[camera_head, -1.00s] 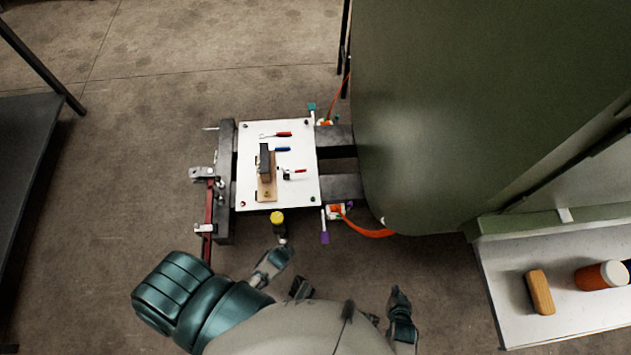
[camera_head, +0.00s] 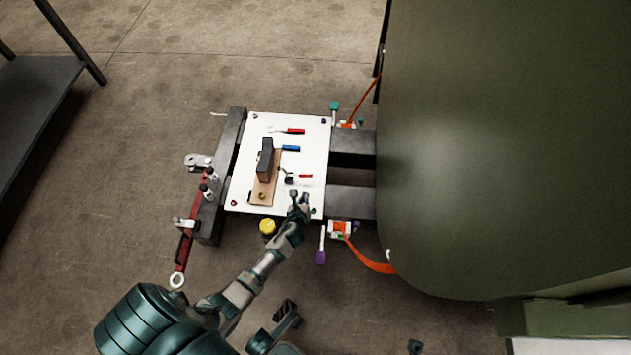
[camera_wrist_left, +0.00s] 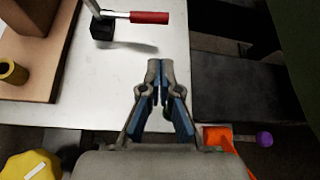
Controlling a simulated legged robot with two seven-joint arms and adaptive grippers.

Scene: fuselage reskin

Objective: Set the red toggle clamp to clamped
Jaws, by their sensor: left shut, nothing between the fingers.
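The red toggle clamp has a small black base (camera_head: 289,179) and a red handle (camera_head: 306,176). It stands on the white plate (camera_head: 312,145), right of a wooden block. In the left wrist view its red handle (camera_wrist_left: 150,17) points right from a metal arm above the black base (camera_wrist_left: 103,28). A shadow lies on the plate below the handle. My left gripper (camera_head: 300,195) is over the plate's front edge, just short of the clamp. In the left wrist view the left gripper (camera_wrist_left: 160,65) is shut and empty, apart from the handle. My right gripper is not visible.
Another red-handled item (camera_head: 291,131) and a blue-handled one (camera_head: 288,148) lie farther back. The wooden block (camera_head: 265,165) stands left. A yellow knob (camera_head: 267,226) and purple-tipped lever (camera_head: 321,250) are at the front. The large green fuselage (camera_head: 490,150) fills the right.

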